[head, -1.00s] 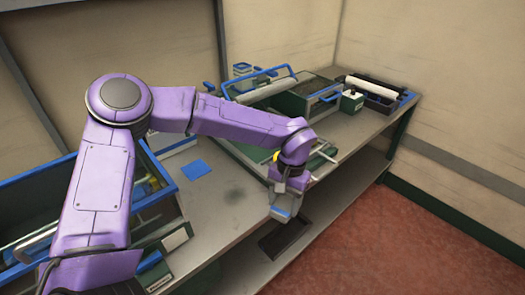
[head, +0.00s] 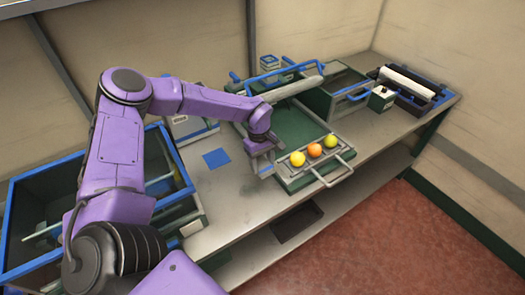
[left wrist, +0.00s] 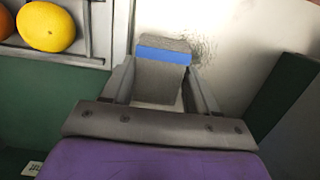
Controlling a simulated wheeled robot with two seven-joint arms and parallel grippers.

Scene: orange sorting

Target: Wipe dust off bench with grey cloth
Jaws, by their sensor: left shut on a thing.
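The grey cloth (left wrist: 163,78) has a blue band and hangs between the two fingers of my left gripper (head: 266,164) in the left wrist view. The gripper is shut on it. In the head view the gripper is low over the bench (head: 222,208), just left of the green fruit tray, and the cloth is hard to make out there. A dark speckled dust patch (left wrist: 204,48) shows on the pale surface right beside the cloth in the left wrist view. Whether the cloth touches the surface I cannot tell. My right gripper is not in view.
The green tray unit (head: 296,184) holds a yellow fruit (head: 297,159), an orange one (head: 314,150) and a yellow-green one (head: 330,141) along its front. A blue square (head: 216,158) lies on the bench. A blue-rimmed crate (head: 38,184) stands at left.

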